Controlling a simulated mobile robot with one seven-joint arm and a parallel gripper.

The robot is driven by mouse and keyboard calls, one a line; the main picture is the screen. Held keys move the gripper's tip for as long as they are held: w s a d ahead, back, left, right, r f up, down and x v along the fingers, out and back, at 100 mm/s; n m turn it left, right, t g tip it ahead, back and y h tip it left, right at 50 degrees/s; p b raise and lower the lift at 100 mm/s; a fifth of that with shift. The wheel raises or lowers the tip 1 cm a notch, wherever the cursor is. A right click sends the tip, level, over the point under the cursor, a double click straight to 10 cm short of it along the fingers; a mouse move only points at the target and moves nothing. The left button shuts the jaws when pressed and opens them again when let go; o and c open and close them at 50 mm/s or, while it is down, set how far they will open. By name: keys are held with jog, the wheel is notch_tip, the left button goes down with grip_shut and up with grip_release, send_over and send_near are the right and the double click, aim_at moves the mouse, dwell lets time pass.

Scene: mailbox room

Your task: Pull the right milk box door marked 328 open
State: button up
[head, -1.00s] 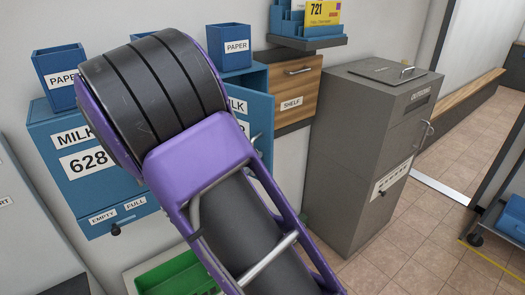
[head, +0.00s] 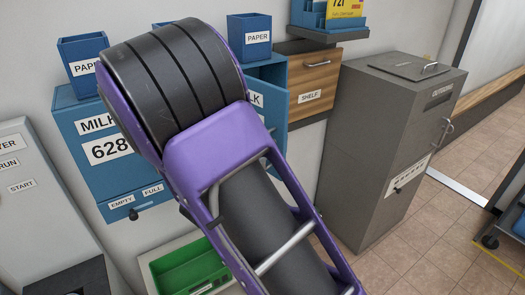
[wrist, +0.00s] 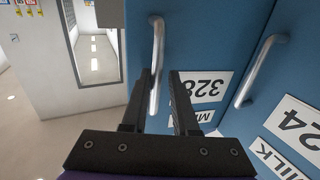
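The blue door marked 328 (wrist: 215,45) fills the upper middle of the wrist view, its number label tilted. Its silver bar handle (wrist: 157,45) runs down between the two black fingers of my gripper (wrist: 163,88). The fingers are apart, with the handle nearer the left one; I cannot tell whether they touch it. In the head view, part of the right milk box (head: 275,75) shows behind my purple arm. My arm hides its number and my gripper there.
A blue door (wrist: 285,70) whose label ends in 24 has its own handle beside door 328. The milk box 628 (head: 120,175) hangs left of my arm. A wooden shelf drawer (head: 315,78) and grey cabinet (head: 385,140) stand right. A green bin (head: 190,268) is below.

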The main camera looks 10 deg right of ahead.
jog(key=shift+s, duration=0.1)
jog(key=v, duration=1.7)
jog(key=shift+a+p, duration=0.2)
jog(key=shift+p, duration=0.1)
